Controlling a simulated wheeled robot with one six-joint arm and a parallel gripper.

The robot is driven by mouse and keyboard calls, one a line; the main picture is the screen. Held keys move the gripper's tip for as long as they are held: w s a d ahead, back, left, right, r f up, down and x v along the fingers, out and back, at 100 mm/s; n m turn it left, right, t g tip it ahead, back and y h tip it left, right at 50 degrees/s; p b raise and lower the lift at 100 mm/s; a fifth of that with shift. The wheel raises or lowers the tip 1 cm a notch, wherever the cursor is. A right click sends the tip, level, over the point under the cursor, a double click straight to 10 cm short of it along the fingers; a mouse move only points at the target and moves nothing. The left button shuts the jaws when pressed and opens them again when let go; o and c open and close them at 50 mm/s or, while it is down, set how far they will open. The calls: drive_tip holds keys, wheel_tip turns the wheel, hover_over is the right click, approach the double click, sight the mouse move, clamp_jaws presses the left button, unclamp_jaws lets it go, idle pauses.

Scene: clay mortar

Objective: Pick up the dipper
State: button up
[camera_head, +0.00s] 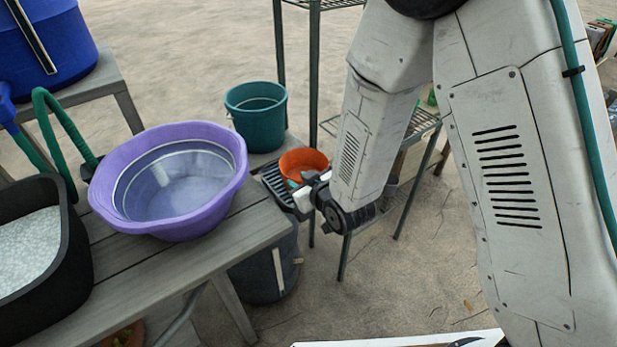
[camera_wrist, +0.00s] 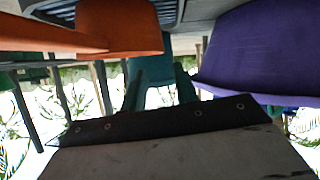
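An orange, bowl-like vessel (camera_head: 303,160), which I take to be the dipper, is at the far right end of the grey bench. My gripper (camera_head: 300,190) is close beside it on the near side, partly hidden by my own wrist. In the wrist view the orange vessel (camera_wrist: 120,28) hangs into the upper left, with a flat orange strip running left from it. Two dark teal shapes stand in the middle of that view; I cannot tell whether they are my fingertips. I cannot make out contact between gripper and vessel.
A purple basin (camera_head: 185,225) stands on the grey bench (camera_head: 225,240), left of my gripper. A black tray (camera_head: 75,240) of white grains is farther left. A teal bucket (camera_head: 256,125) stands behind. A dark slatted rack (camera_head: 275,180) adjoins the gripper. A metal shelf (camera_head: 315,90) rises behind it.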

sight(286, 175)
drive_tip(key=shift+w+a+f, duration=0.15)
drive_tip(key=shift+a+f, duration=0.35)
drive_tip(key=shift+a, duration=0.05)
drive_tip(key=x, duration=0.7)
drive_tip(key=shift+w+d+r, duration=0.1)
drive_tip(key=shift+w+d, duration=0.1)
clamp_jaws()
